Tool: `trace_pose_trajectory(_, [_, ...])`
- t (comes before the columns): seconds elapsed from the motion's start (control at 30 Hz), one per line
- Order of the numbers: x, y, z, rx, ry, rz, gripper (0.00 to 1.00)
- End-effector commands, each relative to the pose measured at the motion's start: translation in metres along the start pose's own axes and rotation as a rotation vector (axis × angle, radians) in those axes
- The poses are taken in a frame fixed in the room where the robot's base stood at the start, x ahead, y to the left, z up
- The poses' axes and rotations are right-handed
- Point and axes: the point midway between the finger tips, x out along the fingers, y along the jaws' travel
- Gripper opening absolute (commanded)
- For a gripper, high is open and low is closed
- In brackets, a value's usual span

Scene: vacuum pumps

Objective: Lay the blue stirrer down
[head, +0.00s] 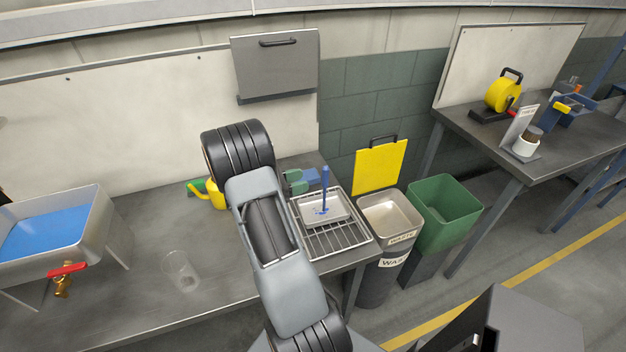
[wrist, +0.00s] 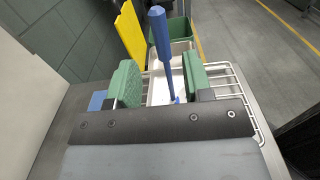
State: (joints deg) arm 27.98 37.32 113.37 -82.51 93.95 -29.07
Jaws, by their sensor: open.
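The blue stirrer (head: 325,187) stands upright, its lower end in a shallow white tray (head: 337,219) on a wire rack at the table's right end. It also shows in the wrist view (wrist: 162,42), slightly tilted in the picture, in the gap between the green finger pads. My gripper (wrist: 160,84) is open and empty. In the head view my gripper (head: 296,182) is just left of the stirrer, partly hidden by my arm. The stirrer looks apart from both pads.
The wire rack (head: 338,243) reaches the table edge. Beyond it are a waste bin (head: 391,217) with a raised yellow lid (head: 380,166) and a green bin (head: 444,213). A clear beaker (head: 181,271) and a blue-bottomed basin (head: 98,222) are left. Bare table lies between beaker and arm.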

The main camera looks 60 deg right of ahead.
Motion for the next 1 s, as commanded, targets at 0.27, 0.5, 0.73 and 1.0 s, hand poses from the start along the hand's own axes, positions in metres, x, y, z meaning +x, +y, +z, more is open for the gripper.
trace_pose_trajectory(0.27, [-0.043,0.001,-0.001,0.002,0.001,0.002,0.46])
trace_pose_trajectory(0.5, [-0.055,0.0,0.0,0.0,0.001,-0.001,0.46])
trace_pose_trajectory(0.73, [-0.07,-0.021,0.017,0.112,0.16,-0.031,0.46])
trace_pose_trajectory(1.0, [-0.14,-0.104,0.042,0.498,0.797,-0.175,0.46])
